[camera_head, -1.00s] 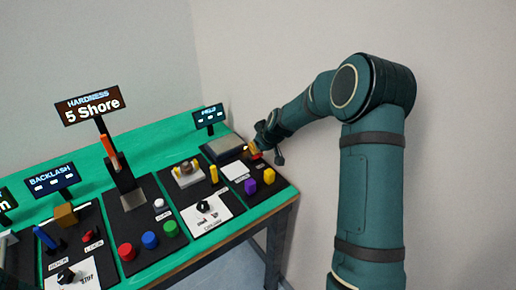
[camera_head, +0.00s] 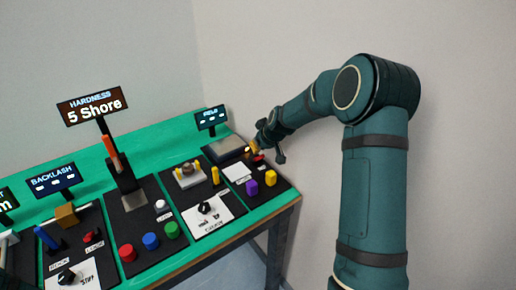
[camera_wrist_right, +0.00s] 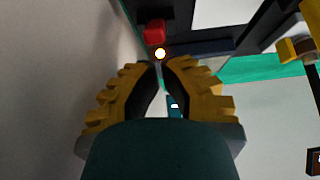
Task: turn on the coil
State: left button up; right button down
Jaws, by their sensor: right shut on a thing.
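The coil station is the rightmost dark panel (camera_head: 266,194), under the FIELD display (camera_head: 211,118), which shows only dashes. At its far right edge my right gripper (camera_head: 253,149) reaches down beside a small red part (camera_head: 258,158). In the right wrist view the yellow fingers (camera_wrist_right: 162,70) are nearly together, closed on a small switch part mostly hidden between the tips. A glowing white-yellow round spot (camera_wrist_right: 160,53) shows just beyond the tips, with the red block (camera_wrist_right: 154,31) behind it.
A purple block (camera_head: 252,188) and a yellow block (camera_head: 271,178) stand on the panel's front, near a white card (camera_head: 237,171). A grey plate (camera_head: 226,147) lies behind. The wall is close on the right. Other stations with knobs and buttons fill the left.

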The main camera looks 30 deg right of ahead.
jog(key=v, duration=1)
jog(key=shift+s+f, duration=0.1)
